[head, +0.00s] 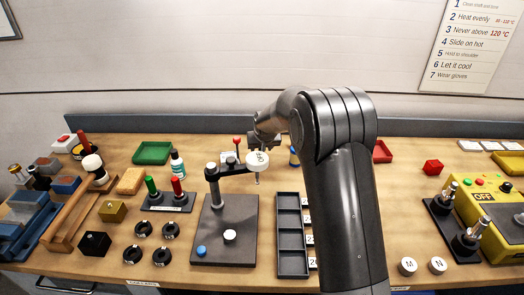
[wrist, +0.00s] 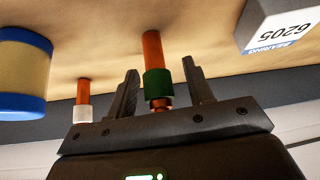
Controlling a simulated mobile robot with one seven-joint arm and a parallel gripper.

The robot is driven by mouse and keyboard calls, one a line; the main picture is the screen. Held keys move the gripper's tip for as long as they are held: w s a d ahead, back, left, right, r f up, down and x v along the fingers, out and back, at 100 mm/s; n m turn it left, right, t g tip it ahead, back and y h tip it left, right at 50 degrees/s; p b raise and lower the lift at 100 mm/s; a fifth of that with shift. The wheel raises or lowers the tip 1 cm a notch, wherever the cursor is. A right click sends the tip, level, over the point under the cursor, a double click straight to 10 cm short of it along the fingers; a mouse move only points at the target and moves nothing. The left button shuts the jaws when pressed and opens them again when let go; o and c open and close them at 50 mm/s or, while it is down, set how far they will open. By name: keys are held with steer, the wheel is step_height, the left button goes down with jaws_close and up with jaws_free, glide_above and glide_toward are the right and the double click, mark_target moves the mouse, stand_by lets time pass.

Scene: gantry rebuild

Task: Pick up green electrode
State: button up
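The green electrode (wrist: 157,83) is a copper-coloured rod with a dark green collar. In the wrist view it is between the two fingers of my gripper (wrist: 160,88). The fingers are open, with a gap showing on either side of the collar. The lower end of the rod in the picture meets the gripper body's outline, so its depth between the fingers is hard to tell. I cannot make out this electrode in the head view, where my arm covers part of the bench's back. A similar rod with a white collar (wrist: 82,105) stands left of the fingers.
In the wrist view, a tan and blue cylinder (wrist: 22,72) is at left and a bearing box (wrist: 280,25) at upper right. In the head view, a dial-gauge stand (head: 224,228) and a compartment tray (head: 291,265) are in front; green and red handles (head: 177,190) stand left.

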jaws_close()
steer(key=shift+r, duration=0.15)
stand_by(0.4)
